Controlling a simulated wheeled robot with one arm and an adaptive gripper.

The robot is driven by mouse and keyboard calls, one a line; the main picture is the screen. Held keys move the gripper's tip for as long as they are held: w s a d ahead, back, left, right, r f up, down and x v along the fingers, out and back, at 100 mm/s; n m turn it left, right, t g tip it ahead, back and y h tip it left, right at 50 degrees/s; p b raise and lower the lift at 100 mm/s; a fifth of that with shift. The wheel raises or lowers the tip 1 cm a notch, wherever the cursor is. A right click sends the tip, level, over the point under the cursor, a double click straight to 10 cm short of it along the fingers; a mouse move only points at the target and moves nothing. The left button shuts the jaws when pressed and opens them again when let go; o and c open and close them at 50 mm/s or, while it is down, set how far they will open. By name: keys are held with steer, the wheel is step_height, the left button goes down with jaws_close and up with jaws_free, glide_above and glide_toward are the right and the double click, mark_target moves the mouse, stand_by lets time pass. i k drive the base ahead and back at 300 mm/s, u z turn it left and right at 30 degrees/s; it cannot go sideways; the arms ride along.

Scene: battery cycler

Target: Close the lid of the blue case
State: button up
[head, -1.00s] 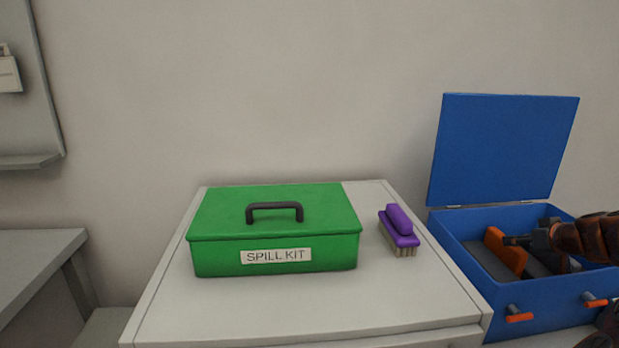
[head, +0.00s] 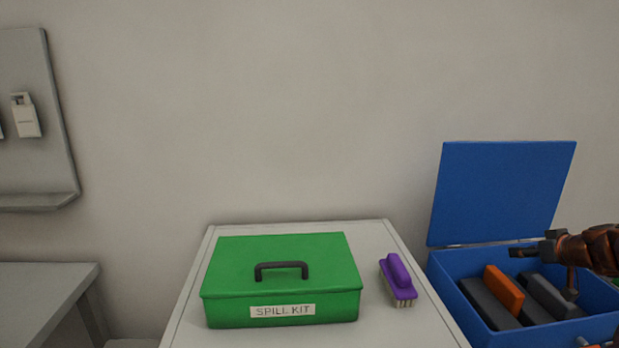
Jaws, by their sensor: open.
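The blue case (head: 458,306) stands at the lower right, with its lid (head: 505,190) raised nearly upright at the back. Inside are several dark grey blocks (head: 489,302) and an orange one (head: 504,290). My gripper (head: 520,251) reaches in from the right edge and appears over the back part of the open case, in front of the lid's lower edge. Its jaws are open and nothing shows in them. I cannot tell whether it touches the lid. The lower front of the case is cut off by the frame.
A green spill kit box (head: 285,311) with a dark handle sits on a pale cabinet (head: 190,322) left of the case. A purple brush (head: 398,278) lies between them. A grey bench (head: 45,285) and wall panel (head: 45,150) are at the left.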

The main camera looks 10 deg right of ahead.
mark_target(486, 192)
steer(key=k, duration=1)
